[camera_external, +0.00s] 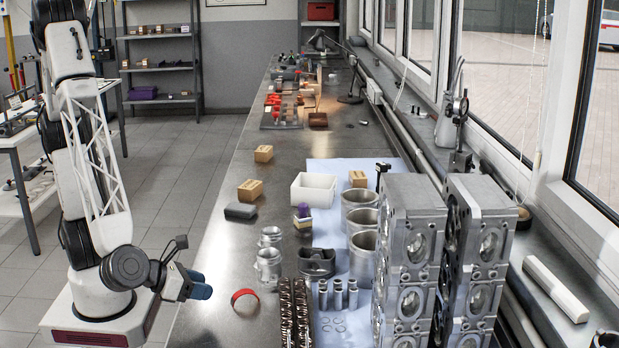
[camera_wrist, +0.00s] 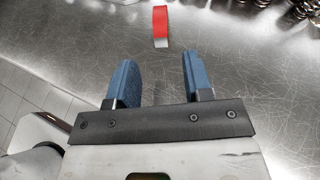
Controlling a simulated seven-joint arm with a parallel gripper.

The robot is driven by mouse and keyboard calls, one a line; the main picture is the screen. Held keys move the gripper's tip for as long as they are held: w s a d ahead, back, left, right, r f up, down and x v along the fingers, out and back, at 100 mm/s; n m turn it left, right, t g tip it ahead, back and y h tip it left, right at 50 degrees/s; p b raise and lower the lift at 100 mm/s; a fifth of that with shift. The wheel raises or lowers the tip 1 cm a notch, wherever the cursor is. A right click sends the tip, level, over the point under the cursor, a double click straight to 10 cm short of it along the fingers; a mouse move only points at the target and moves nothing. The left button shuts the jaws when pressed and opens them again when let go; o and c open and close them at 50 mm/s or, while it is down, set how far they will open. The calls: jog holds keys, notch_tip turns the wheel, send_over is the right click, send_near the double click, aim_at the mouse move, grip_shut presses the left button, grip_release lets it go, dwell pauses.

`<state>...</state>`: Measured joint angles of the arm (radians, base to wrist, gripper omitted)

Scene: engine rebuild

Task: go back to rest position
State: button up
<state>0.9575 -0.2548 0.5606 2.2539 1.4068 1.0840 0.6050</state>
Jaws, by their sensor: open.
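My gripper (camera_external: 203,284) is at the left edge of the long metal bench, low on my arm's left side of the picture. In the wrist view its two blue fingers (camera_wrist: 158,82) stand apart with nothing between them. A red ring-like band (camera_external: 244,296) lies on the bench a short way to the right of the fingers. In the wrist view the red band (camera_wrist: 161,26) shows beyond the fingertips, apart from them.
Pistons (camera_external: 268,266), cylinder liners (camera_external: 361,250) and tall engine blocks (camera_external: 406,240) crowd the bench to the right. A white box (camera_external: 313,190), wooden blocks (camera_external: 250,190) and a dark grey block (camera_external: 240,211) lie farther back. Bare bench (camera_external: 215,240) lies along the left edge.

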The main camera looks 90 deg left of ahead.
jog(key=a+n+g, duration=0.2)
jog(key=a+n, duration=0.1)
jog(key=w+a+n+g, duration=0.1)
jog(key=a+n+g, duration=0.1)
jog(key=a+n, duration=0.1)
jog(key=w+a+n+g, duration=0.1)
jog(key=a+n, duration=0.1)
jog(key=a, duration=0.1)
jog(key=shift+w+r+n+g+y, duration=0.2)
jog(key=shift+n+g+y, duration=0.1)
jog(key=shift+n+g, duration=0.1)
jog(key=s+a+r+n+g+h, duration=0.1)
jog(key=s+a+r+n+h, duration=0.2)
jog(key=s+a+r+n, duration=0.3)
jog(key=s+a+r+n+g+h, duration=0.1)
jog(key=s+a+r+n+h, duration=0.2)
jog(key=a+n, duration=1.1)
jog(key=shift+s+a+r+n+g, duration=0.15)
jog(key=shift+s+r+n+g, duration=0.3)
jog(key=shift+s+r, duration=2.1)
jog(key=shift+w+r, duration=0.65)
jog(key=shift+w, duration=0.1)
